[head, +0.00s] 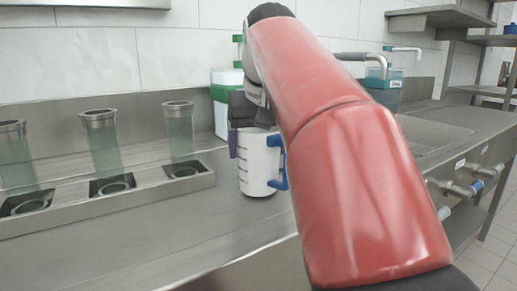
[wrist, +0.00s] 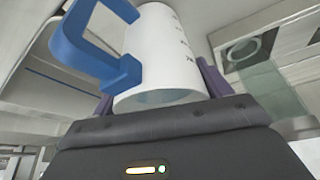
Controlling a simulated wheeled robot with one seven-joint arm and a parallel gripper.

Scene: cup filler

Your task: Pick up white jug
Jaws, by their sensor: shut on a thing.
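The white jug (head: 258,165) with dark measuring marks and a blue handle (head: 280,162) stands upright on the steel counter in the head view, or just above it; I cannot tell which. My gripper (head: 252,142) comes down from above onto its upper part, a purple-grey finger at the jug's left side. In the wrist view the jug (wrist: 165,50) lies between the two purple fingers of my gripper (wrist: 158,88), with the blue handle (wrist: 95,45) at upper left. The gripper is shut on the jug. My red arm hides the area to its right.
A steel rack (head: 110,200) with several clear tubes stands left of the jug. A teal container (head: 384,91) and a sink (head: 432,134) lie right. The counter in front is clear.

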